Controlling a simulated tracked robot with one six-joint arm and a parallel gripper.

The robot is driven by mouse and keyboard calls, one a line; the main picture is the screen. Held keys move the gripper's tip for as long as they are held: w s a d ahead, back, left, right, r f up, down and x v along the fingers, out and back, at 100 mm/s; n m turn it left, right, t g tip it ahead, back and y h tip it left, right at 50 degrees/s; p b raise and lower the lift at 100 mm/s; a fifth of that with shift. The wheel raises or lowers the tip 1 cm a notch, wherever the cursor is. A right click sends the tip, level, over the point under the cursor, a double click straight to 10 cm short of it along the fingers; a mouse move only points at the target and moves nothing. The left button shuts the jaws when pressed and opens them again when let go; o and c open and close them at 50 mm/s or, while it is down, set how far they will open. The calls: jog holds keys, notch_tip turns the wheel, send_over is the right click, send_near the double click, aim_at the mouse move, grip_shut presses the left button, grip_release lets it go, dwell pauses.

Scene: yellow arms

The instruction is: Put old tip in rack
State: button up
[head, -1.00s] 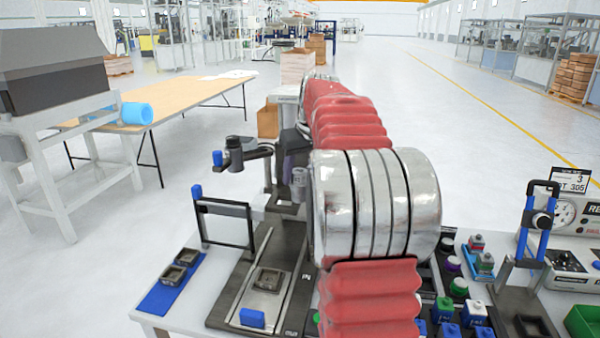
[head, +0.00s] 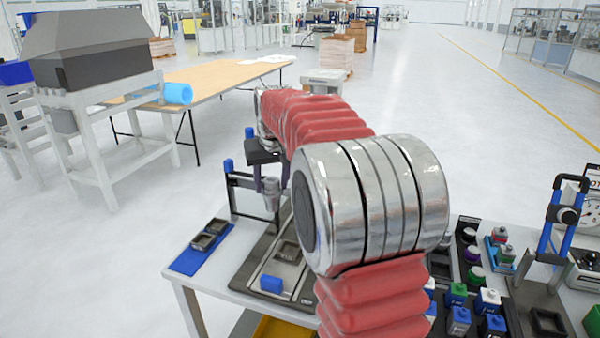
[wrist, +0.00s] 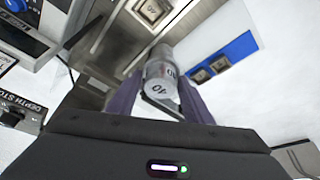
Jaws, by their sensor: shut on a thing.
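In the head view, the tip (head: 271,196) hangs roughly upright below my gripper (head: 271,182), by a dark upright frame and above the dark base plate. A blue rack-like plate (head: 188,262) with two dark square sockets lies left of it. The blue plate also shows at right in the wrist view (wrist: 238,46). Both sockets look empty. I cannot tell for certain whether this plate is the rack.
The dark base plate (head: 262,262) holds a square nest and a blue block (head: 271,284). The upright frame (head: 231,190) stands behind the blue plate. Several small bottles and a blue-handled press (head: 560,225) stand at right. My red arm hides the table's middle.

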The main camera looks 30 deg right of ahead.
jog(key=w+a+f, duration=0.1)
jog(key=a+f, duration=0.1)
jog(key=a, duration=0.8)
jog(key=w+a+f, duration=0.1)
jog(key=a+f, duration=0.2)
jog(key=a, duration=0.7)
jog(key=shift+t, duration=0.3)
jog(key=shift+a+r, duration=0.1)
